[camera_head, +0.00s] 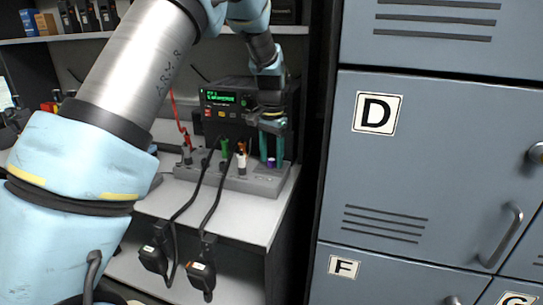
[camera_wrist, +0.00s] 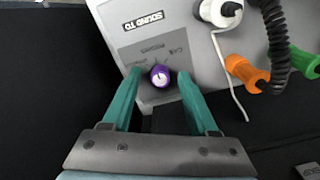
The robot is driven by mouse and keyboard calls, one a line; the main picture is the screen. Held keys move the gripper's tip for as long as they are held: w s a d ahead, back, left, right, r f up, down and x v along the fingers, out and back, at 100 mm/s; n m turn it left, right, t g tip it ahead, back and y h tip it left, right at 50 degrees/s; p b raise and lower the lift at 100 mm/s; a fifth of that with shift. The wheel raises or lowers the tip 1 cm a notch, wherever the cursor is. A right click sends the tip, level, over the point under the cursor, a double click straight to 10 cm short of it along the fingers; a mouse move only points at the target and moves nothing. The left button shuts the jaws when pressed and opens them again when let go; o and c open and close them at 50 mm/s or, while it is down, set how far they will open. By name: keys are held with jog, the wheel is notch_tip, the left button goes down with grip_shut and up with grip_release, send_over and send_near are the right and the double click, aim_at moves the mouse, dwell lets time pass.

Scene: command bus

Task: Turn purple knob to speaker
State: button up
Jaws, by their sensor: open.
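The purple knob (camera_wrist: 160,76) sits on the grey panel (camera_wrist: 190,58), near the panel's edge. A white mark shows on its top. A "SOUND TO" label (camera_wrist: 143,20) and fainter lettering, partly "CAB", stand beside it, upside down in the wrist view; the rest is too blurred to read surely. My gripper (camera_wrist: 158,78) is open, with one teal finger on each side of the knob and a small gap to it. In the head view the knob (camera_head: 271,162) shows small between the downward fingers of my gripper (camera_head: 271,150).
An orange plug (camera_wrist: 247,73), a white plug (camera_wrist: 218,12) and a green plug (camera_wrist: 303,62) stand on the panel, with a black coiled cord close by. A black radio (camera_head: 225,105) stands behind the panel. Grey lockers (camera_head: 420,160) rise at the right.

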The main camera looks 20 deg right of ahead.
jog(key=shift+c, duration=0.2)
grip_shut()
jog(key=shift+r+n, duration=0.1)
jog(key=shift+n, duration=0.2)
jog(key=n+p, duration=0.2)
jog(key=n, duration=0.1)
jog(key=n+p, duration=0.2)
jog(key=n, duration=0.3)
dwell(0.5)
dwell(0.4)
jog(key=shift+o, duration=0.2)
grip_release()
